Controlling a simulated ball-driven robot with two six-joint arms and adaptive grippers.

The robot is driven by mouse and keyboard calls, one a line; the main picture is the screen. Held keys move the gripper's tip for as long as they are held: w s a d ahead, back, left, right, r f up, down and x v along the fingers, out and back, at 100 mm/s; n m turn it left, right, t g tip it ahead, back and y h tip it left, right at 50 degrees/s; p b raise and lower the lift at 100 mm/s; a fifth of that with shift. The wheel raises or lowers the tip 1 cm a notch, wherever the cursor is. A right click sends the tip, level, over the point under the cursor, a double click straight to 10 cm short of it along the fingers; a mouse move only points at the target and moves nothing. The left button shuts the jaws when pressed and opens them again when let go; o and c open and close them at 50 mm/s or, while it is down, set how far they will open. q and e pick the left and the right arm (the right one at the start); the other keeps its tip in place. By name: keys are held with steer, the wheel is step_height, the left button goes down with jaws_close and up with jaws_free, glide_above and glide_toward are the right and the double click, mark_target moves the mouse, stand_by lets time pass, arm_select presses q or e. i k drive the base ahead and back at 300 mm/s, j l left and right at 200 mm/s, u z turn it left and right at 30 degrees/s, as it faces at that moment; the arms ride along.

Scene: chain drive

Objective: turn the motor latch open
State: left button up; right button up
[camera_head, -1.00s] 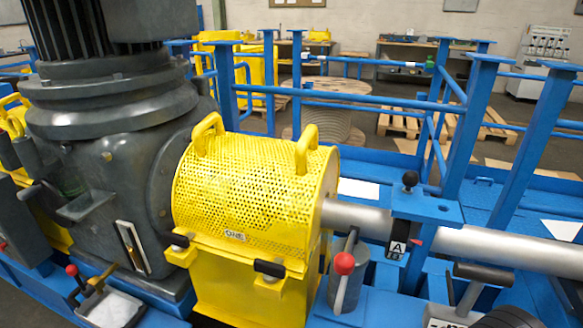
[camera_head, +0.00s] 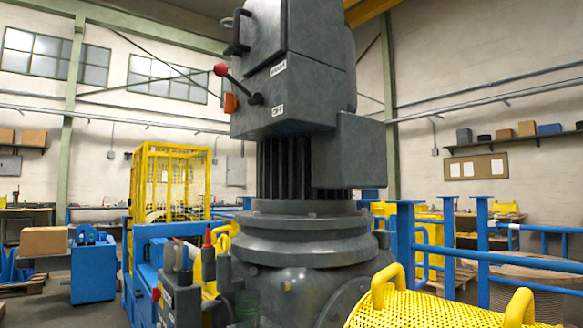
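The dark grey motor (camera_head: 290,180) stands upright in the middle of the view, with a finned body on a round stepped flange. Its upper box (camera_head: 285,95) carries a lever with a red ball knob (camera_head: 220,69). The lever slants up and left from a black pivot (camera_head: 256,98), between a small upper label and a lower label reading OFF (camera_head: 278,110). An orange part (camera_head: 230,103) sits just left of the pivot. A black handle (camera_head: 238,33) is higher on the box's left side. I cannot tell which of these is the latch. Neither of my grippers is in view.
A yellow perforated guard (camera_head: 430,308) with two handles is at the lower right, in front of blue railings (camera_head: 480,250). A yellow cage (camera_head: 170,185) and a blue cabinet (camera_head: 93,270) stand behind on the left. Space around the upper box looks clear.

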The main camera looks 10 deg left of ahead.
mark_target(231, 50)
steer(key=i+j+z, duration=0.1)
steer(key=j, duration=0.35)
steer(key=i+j, duration=0.2)
steer(key=j, duration=0.25)
steer(key=i+j+z, duration=0.15)
steer(key=j, duration=0.3)
steer(key=i+j, duration=0.1)
steer(key=j, duration=0.35)
steer(key=z, duration=0.05)
